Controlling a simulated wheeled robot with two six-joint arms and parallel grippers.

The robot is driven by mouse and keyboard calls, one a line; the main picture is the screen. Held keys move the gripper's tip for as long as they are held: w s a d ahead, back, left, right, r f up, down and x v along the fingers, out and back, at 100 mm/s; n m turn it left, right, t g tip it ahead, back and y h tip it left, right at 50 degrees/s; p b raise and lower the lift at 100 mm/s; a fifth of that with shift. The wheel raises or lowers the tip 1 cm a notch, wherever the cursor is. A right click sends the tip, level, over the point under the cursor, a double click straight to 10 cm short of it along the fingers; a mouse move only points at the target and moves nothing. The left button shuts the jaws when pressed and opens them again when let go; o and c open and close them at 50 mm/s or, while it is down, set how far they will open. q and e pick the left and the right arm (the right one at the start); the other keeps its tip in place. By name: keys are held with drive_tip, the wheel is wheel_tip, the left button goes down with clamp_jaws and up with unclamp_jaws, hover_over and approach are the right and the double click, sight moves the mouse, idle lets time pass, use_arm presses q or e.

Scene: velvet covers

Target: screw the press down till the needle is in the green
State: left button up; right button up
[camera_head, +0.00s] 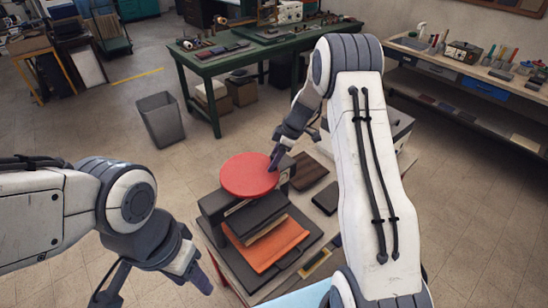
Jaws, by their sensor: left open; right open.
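The press stands on a low table in the middle, with a round red wheel (250,174) on top. Under it are dark plates (254,222) and an orange sheet (266,243). My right gripper (274,164) is open and points down at the wheel's right edge; I cannot tell whether it touches. My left gripper (203,283) is open and empty, low at the left of the press, apart from it. The gauge's needle and green band cannot be read here; a small pale part behind the wheel is partly hidden.
Dark flat pieces (309,172) lie to the right of the press. A grey bin (160,119) stands on the floor behind left. A green workbench (211,66) and a shelf bench (470,71) stand farther back.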

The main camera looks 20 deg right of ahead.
clamp_jaws()
idle(1.4)
